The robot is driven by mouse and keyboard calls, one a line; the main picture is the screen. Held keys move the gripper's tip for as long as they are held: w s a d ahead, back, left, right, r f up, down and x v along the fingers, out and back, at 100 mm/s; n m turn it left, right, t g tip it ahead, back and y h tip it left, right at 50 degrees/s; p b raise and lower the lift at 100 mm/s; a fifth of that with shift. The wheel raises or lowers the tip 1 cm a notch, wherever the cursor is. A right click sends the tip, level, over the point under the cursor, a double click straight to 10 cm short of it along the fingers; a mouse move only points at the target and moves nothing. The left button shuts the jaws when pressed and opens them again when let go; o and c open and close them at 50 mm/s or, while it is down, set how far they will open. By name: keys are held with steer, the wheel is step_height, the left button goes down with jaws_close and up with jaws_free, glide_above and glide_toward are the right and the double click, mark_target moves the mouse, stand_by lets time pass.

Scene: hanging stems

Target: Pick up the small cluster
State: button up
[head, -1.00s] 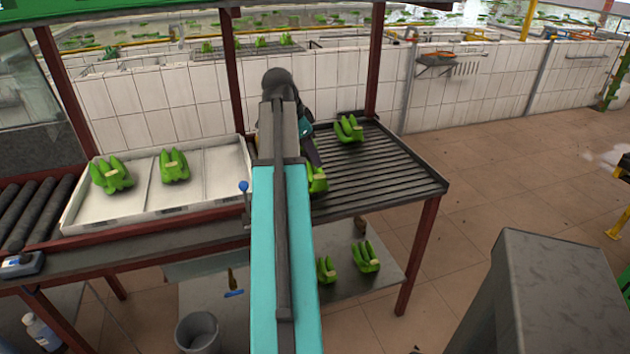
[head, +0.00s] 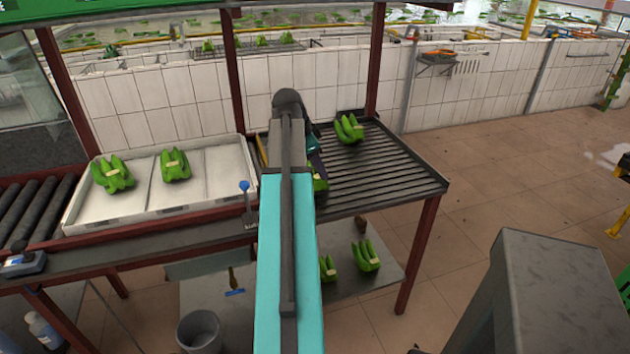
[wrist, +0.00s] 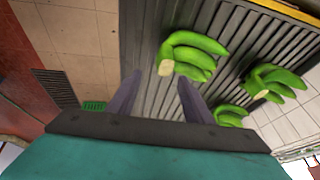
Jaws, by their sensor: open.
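Green banana clusters lie on the dark slatted rack (head: 400,178). In the head view one cluster (head: 349,130) lies near the rack's back, and another (head: 320,178) is partly hidden behind my arm. The wrist view shows a larger cluster (wrist: 192,55) ahead and right of my fingers, one farther right (wrist: 275,82), and a smaller-looking one (wrist: 230,116) beyond the right finger. I cannot match every cluster between the views. My gripper (wrist: 157,88) is open above the rack, its fingers apart with nothing between them. In the head view my arm hides most of it.
A white tray (head: 216,196) left of the rack holds two clusters (head: 113,174). A lower shelf (head: 385,287) holds more clusters (head: 366,256). A blue-knobbed lever (head: 245,190) stands between tray and rack. Red posts (head: 375,60) and a tiled wall (head: 310,85) bound the back.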

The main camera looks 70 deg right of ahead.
mark_target(315, 176)
steer(key=shift+f, duration=0.15)
steer(key=shift+d+f+p, duration=0.25)
steer(key=shift+d+f, duration=0.1)
steer(key=shift+f, duration=0.2)
steer(key=shift+d+f+p, duration=0.25)
steer(key=shift+d+f, duration=0.1)
steer(key=shift+f, duration=0.2)
steer(key=shift+x, duration=1.2)
steer(key=shift+c, duration=0.4)
jaws_close()
